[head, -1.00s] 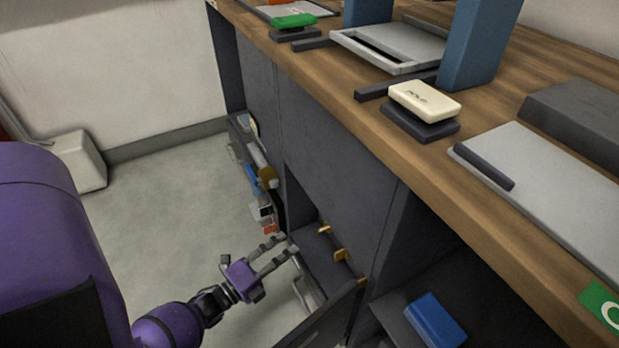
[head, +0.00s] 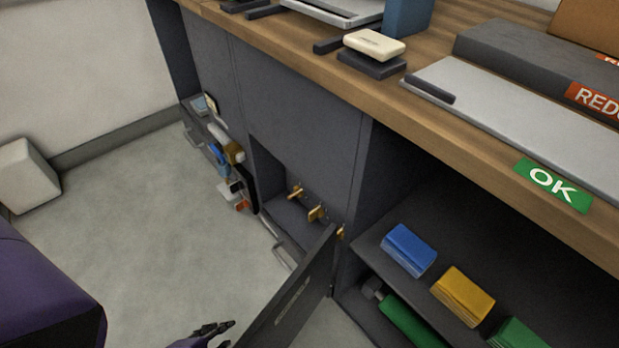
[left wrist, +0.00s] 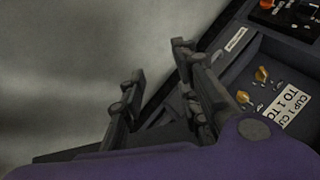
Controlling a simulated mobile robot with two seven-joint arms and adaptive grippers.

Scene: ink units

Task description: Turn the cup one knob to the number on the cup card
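Several brass knobs stand in a dark cabinet recess: one farther back (head: 295,191), one in the middle (head: 316,213) and one partly behind the open door (head: 341,233). Two knobs show in the left wrist view, an upper one (left wrist: 262,74) and a lower one (left wrist: 243,97). I cannot tell which is cup one. A white card (left wrist: 288,102) beside them reads "CUP 1 CU" and "TO 1 TO", cut off. My left gripper (head: 212,333) is low in the head view, outside the door. In the left wrist view its fingers (left wrist: 162,60) are apart and empty. My right gripper is out of view.
The open dark door (head: 290,300) juts out between my left gripper and the recess. Blue (head: 409,250) and yellow (head: 463,295) packs lie on a shelf to the right. A wooden counter (head: 440,125) runs above. Grey floor at left is free.

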